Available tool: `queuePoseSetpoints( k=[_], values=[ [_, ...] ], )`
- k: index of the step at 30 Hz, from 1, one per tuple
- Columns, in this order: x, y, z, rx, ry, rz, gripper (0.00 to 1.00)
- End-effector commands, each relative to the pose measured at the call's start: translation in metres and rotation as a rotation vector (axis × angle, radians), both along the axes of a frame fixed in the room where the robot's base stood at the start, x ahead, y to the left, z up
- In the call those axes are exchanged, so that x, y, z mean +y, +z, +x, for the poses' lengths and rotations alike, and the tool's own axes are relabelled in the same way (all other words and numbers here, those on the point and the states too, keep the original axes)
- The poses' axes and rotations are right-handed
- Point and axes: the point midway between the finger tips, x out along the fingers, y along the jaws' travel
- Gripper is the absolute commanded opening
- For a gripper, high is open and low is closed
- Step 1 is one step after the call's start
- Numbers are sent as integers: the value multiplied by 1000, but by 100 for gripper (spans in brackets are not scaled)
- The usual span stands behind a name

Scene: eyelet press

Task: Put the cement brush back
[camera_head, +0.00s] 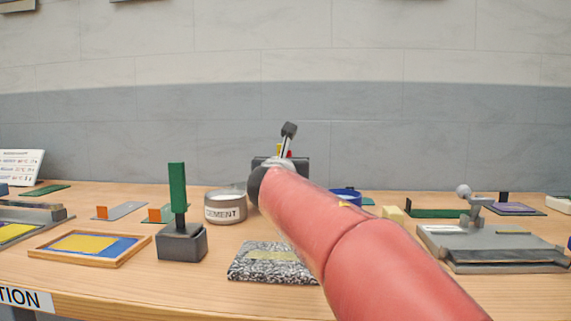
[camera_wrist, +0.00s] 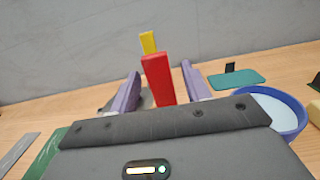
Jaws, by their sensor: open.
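A red upright bar (camera_wrist: 158,80), perhaps the brush's handle, stands between the fingers of my gripper (camera_wrist: 160,70) in the wrist view. The fingers are apart, with a visible gap on either side of the bar. A yellow bar (camera_wrist: 148,42) stands behind it. The lower part of the red bar is hidden by my gripper's body, so I cannot tell what it stands in. In the head view my arm covers most of this spot. A grey tin marked CEMENT (camera_head: 225,208) stands left of my arm. I cannot surely identify the cement brush.
A dark block with a green upright piece (camera_head: 178,190) stands left of the tin. A speckled slab (camera_head: 250,268) lies in front. A blue-rimmed bowl (camera_wrist: 292,128) is close on the right. A grey lever device (camera_head: 490,250) stands right; a wooden-framed tray (camera_head: 90,262) lies left.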

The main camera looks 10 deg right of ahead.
Motion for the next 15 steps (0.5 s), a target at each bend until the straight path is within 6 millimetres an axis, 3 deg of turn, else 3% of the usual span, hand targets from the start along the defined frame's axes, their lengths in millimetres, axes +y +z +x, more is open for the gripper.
queuePoseSetpoints(
  k=[9, 15],
  values=[
    [21, -1, -65, -3, 3, 1, 47],
    [30, -2, -93, -2, 2, 0, 47]
  ],
)
